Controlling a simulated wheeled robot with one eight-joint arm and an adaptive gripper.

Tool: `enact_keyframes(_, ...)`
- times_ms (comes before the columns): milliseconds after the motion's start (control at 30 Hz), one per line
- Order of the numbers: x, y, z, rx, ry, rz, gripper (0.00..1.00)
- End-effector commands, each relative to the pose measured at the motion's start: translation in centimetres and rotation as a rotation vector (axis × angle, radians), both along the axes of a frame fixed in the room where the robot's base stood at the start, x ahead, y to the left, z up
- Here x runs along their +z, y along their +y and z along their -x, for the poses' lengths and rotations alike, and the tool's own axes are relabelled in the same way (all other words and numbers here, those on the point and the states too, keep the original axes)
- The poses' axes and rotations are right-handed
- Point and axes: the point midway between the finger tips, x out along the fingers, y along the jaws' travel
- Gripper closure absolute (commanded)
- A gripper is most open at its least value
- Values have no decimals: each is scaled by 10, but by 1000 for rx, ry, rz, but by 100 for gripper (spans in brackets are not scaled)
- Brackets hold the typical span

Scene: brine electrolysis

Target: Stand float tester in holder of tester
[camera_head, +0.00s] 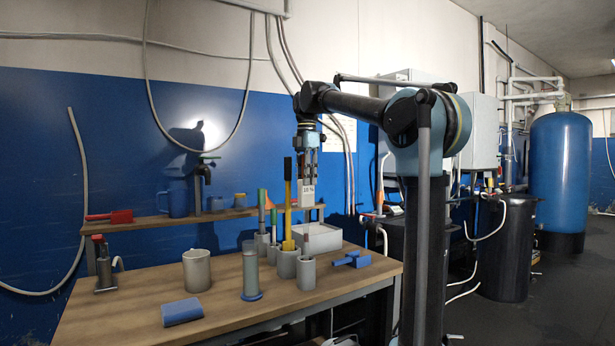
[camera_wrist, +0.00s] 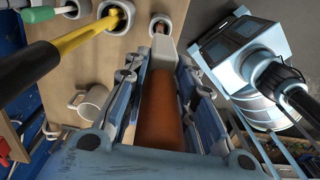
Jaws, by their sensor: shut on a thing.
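My gripper (camera_head: 307,150) is shut on an upright orange-brown rod with a pale block at its lower end, seen between the fingers in the wrist view (camera_wrist: 160,105). In the head view this held piece, which I take to be the float tester (camera_head: 307,193), shows as a white block with dark marks. It hangs above the front right grey cup (camera_head: 307,276), probably the holder of tester. A brown stick stands in that cup, which also shows in the wrist view (camera_wrist: 162,20); I cannot tell whether the stick joins the held piece.
Green-handled tools, a white bin (camera_head: 320,238) and a grey cylinder on a blue foot (camera_head: 250,270) are near. A mug (camera_head: 196,270) and blue block (camera_head: 182,311) lie left; a blue piece (camera_head: 351,260) right.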

Motion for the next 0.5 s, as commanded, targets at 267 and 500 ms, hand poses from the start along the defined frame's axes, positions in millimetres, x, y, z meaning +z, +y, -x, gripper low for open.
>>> enact_keyframes(267,-14,0,0,0,0,0,100)
enact_keyframes(500,-25,0,0,0,0,0,100)
